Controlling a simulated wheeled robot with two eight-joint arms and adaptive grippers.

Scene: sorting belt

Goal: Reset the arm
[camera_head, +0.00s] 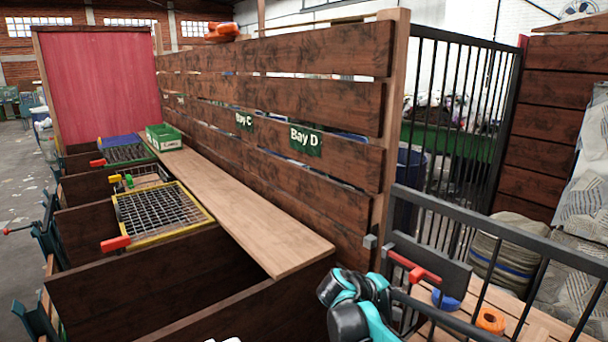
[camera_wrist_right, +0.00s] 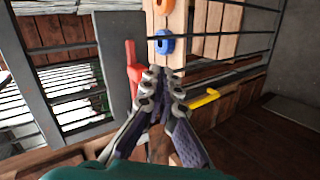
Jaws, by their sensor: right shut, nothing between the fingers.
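My right gripper (camera_wrist_right: 164,78) is shut and empty in the right wrist view, its two fingers meeting at the tips. Behind the tips are a wooden board with a blue ring (camera_wrist_right: 164,43) and an orange ring (camera_wrist_right: 160,6). A red handle (camera_wrist_right: 131,62) is just left of the fingers and a yellow handle (camera_wrist_right: 207,97) to the right. In the head view my teal and black right arm (camera_head: 362,306) is at the bottom, near the metal gate; its fingertips cannot be made out. My left gripper is not in view.
In the head view a red handle (camera_head: 414,266) sits on the dark gate (camera_head: 510,232) beside my right arm. A wooden shelf (camera_head: 245,222) runs along the slatted wall (camera_head: 290,100), with a green crate (camera_head: 163,137) at its far end. Open wooden bays with mesh trays (camera_head: 163,208) lie left.

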